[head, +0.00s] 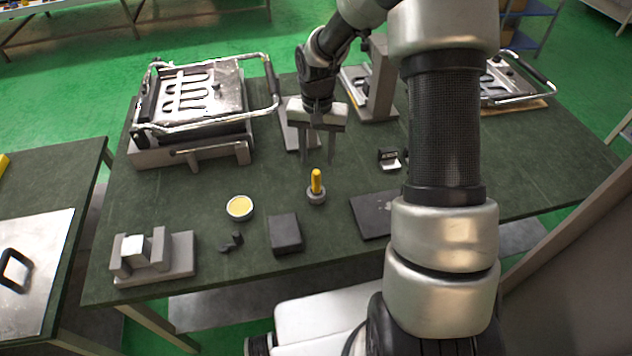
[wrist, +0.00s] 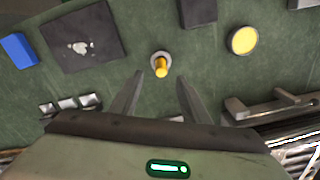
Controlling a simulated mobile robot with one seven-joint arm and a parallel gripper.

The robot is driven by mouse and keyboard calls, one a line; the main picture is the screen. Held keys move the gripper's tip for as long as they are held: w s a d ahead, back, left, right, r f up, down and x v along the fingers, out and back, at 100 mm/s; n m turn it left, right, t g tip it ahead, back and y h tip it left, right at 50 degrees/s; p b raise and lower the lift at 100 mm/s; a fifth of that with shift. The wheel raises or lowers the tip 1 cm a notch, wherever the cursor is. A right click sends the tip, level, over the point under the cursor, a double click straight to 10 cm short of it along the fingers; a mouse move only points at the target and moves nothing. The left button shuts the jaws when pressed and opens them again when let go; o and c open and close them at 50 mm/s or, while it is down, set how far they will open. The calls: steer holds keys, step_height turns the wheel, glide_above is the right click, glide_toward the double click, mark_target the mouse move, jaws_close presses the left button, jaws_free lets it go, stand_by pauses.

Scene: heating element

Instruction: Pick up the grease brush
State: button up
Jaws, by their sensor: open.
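The grease brush (head: 316,187) has an upright yellow handle and stands in a small grey round holder (head: 316,197) near the middle of the green table. In the wrist view the brush (wrist: 161,68) lies just beyond the fingertips, about centred between them. My gripper (head: 319,160) is open, empty and pointing down, behind the brush in the head view and apart from it. In the wrist view its two fingers (wrist: 160,86) are spread wide. The bristle end is hidden in the holder.
A round tin of yellow grease (head: 240,208) and a dark block (head: 285,234) stand nearby. A dark plate (head: 374,214) lies to the right. A metal press fixture (head: 200,105) stands at the left. Grey blocks (head: 152,258) sit at the front left. The table around the brush is clear.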

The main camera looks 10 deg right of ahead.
mark_target(317, 172)
step_height(317, 172, down, 7)
steer(key=f, duration=0.3)
steer(key=f+p, duration=0.1)
steer(key=shift+w+f, duration=0.3)
steer(key=shift+f, duration=0.1)
jaws_close()
steer(key=shift+r+b, duration=0.3)
steer(key=shift+r, duration=4.75)
